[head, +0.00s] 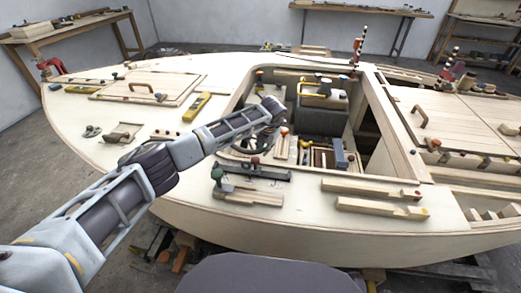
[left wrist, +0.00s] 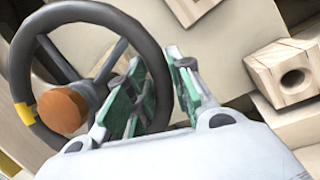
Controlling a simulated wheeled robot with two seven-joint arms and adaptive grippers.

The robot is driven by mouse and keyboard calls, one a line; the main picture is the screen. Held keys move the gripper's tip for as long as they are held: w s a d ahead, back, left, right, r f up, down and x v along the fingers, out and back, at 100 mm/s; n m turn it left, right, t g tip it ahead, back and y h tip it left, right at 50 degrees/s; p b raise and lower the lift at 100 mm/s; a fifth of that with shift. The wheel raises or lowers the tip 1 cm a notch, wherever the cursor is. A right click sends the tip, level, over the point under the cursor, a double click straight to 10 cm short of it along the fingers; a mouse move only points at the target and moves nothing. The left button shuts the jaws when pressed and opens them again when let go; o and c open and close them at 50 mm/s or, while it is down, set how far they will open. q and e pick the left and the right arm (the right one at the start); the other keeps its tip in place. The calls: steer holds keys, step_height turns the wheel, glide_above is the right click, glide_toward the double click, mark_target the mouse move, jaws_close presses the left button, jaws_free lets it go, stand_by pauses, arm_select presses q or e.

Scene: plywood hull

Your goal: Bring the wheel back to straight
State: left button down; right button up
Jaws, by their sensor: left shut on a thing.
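The steering wheel (left wrist: 103,13) has a dark rim, grey spokes and an orange-brown hub (left wrist: 64,110). A yellow mark (left wrist: 25,113) sits on the rim at the left of the left wrist view. My left gripper (left wrist: 158,88) is shut on the rim at its right side, with green-padded fingers on either side of it. In the head view my left arm reaches across the deck to the wheel at the cockpit's left end. The left gripper (head: 273,106) and arm hide much of the wheel there. My right gripper is not in view.
The plywood hull (head: 330,238) fills the middle, with an open cockpit. Loose wood strips (head: 370,190), clamps and a yellow level (head: 197,106) lie on the deck. Wooden blocks (left wrist: 285,75) stand close to the gripper's right. Workbenches (head: 70,27) line the walls.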

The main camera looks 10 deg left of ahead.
arm_select(q)
steer(key=shift+w+d, duration=0.15)
steer(key=shift+w+d+f+n+b, duration=0.2)
steer(key=shift+w+n+b, duration=0.45)
steer(key=shift+n+b, duration=0.45)
steer(key=shift+w+d+n+y+b, duration=0.15)
steer(key=shift+w+n+y+b, duration=0.45)
steer(key=shift+n+b, duration=0.25)
steer(key=shift+w+n+b, duration=0.3)
steer(key=shift+w+n, duration=0.05)
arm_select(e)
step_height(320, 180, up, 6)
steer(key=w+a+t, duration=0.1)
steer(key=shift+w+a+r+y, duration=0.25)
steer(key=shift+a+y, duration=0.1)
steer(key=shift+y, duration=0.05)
arm_select(q)
steer(key=c, duration=1.2)
jaws_free()
steer(key=shift+r, duration=0.1)
steer(key=shift+c, duration=0.2)
steer(key=shift+r, duration=0.1)
steer(key=v, duration=1.1)
steer(key=shift+s+r, duration=0.3)
